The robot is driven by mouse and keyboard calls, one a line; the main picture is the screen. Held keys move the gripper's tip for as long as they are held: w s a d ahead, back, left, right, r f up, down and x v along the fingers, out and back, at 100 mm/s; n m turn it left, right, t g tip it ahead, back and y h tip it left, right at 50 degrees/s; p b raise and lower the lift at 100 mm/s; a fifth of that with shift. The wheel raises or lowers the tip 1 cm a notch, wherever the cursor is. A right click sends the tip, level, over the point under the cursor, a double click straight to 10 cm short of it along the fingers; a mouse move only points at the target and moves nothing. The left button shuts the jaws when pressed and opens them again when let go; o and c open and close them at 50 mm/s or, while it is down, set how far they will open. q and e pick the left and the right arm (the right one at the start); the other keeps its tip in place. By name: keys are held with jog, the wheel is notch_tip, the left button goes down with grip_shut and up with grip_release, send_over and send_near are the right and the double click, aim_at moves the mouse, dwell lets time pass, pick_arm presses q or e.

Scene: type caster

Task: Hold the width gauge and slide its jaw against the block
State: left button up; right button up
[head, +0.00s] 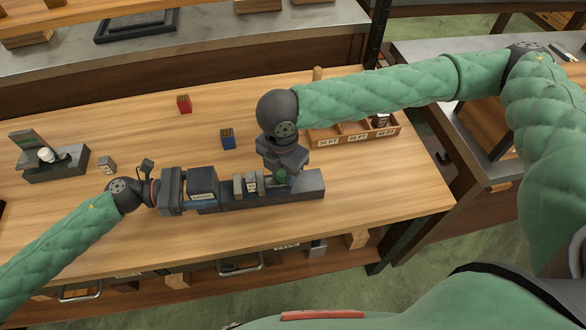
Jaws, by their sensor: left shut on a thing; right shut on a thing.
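The width gauge (308,186) is a long dark bar lying near the table's front edge, with a boxy labelled head (202,183) at its left end. My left gripper (184,190) comes in from the left and is shut on the gauge at that head. A small grey block (251,186) with a pale label stands on the gauge between the head and my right gripper. The gripper partly hides the jaw; I cannot tell whether the jaw touches the block.
A blue block (228,139) and a red block (184,104) stand behind the gauge. A wooden compartment tray (393,131) with labels is behind my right gripper. A dark fixture (72,164) and a small grey block (107,165) are at left. The table's right end is clear.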

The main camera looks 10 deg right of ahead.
aim_at(283, 171)
jog(key=o, duration=0.9)
notch_tip(283, 171, up, 12)
dwell(0.3)
